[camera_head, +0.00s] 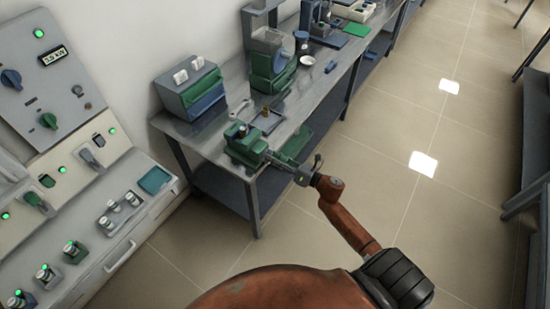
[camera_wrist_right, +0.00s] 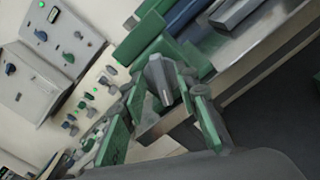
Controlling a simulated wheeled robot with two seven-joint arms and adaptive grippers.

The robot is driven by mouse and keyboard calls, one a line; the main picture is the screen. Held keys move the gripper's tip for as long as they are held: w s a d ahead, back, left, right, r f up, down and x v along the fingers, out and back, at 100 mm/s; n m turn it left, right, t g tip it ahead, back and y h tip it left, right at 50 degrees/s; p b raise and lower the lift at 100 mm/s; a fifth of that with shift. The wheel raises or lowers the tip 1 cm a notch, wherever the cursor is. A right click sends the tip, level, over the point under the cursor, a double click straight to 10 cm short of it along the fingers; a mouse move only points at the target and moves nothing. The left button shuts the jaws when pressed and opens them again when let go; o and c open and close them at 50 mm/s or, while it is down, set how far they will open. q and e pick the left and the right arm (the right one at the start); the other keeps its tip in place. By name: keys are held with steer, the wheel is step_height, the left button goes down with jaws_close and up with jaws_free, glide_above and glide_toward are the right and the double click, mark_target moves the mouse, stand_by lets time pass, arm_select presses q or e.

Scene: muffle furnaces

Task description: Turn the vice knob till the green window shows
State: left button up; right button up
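The green vice (camera_head: 246,144) stands at the near corner of the metal bench in the head view. Its green body (camera_wrist_right: 146,36) also shows in the right wrist view, with a grey knob (camera_wrist_right: 158,76) facing the camera. My right gripper (camera_head: 280,161) is at the vice's right side. In the wrist view its two green-padded fingers (camera_wrist_right: 163,95) stand apart, one on each side of the knob. The right finger's tip looks close to the knob; I cannot tell whether it touches. I cannot make out a lit green window on the vice. My left gripper is not in view.
The metal bench (camera_head: 205,137) carries a green-and-blue box (camera_head: 192,92), a wrench (camera_head: 240,108) and a green machine (camera_head: 272,68). A control console (camera_head: 75,175) with knobs and green lights stands at left.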

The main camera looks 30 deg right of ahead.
steer(key=shift+c, duration=0.2)
jaws_close()
steer(key=shift+m, duration=0.3)
